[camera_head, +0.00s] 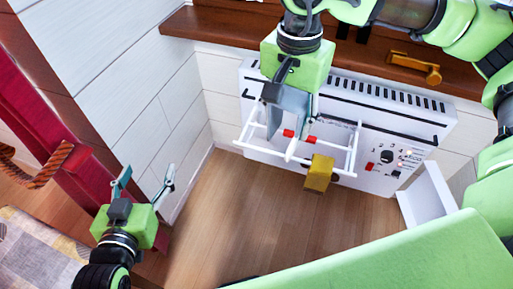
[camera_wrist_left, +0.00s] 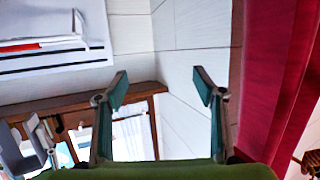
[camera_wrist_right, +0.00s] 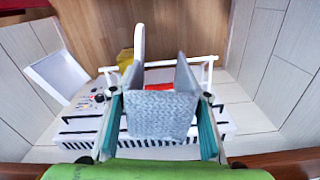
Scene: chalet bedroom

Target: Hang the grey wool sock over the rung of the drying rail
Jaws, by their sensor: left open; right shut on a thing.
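My right gripper (camera_head: 292,100) is shut on the grey wool sock (camera_head: 297,103), over the white drying rail (camera_head: 354,150) on the wall heater. In the right wrist view the knitted sock (camera_wrist_right: 158,112) spans between the fingers, with two flaps pointing away from the gripper. A white bar end stands up between the flaps; I cannot tell whether the sock touches the rung. Red pieces (camera_head: 288,133) sit on the rail just below the sock. My left gripper (camera_head: 146,181) is open and empty at lower left, far from the rail; its spread fingers show in the left wrist view (camera_wrist_left: 160,85).
A yellow object (camera_head: 319,172) is at the front bar of the rail. The white heater (camera_head: 420,120) has a knob panel on its right. A wooden sill (camera_head: 215,28) runs above it. A red curtain (camera_head: 55,150) is at left. The wooden floor (camera_head: 230,205) in front is clear.

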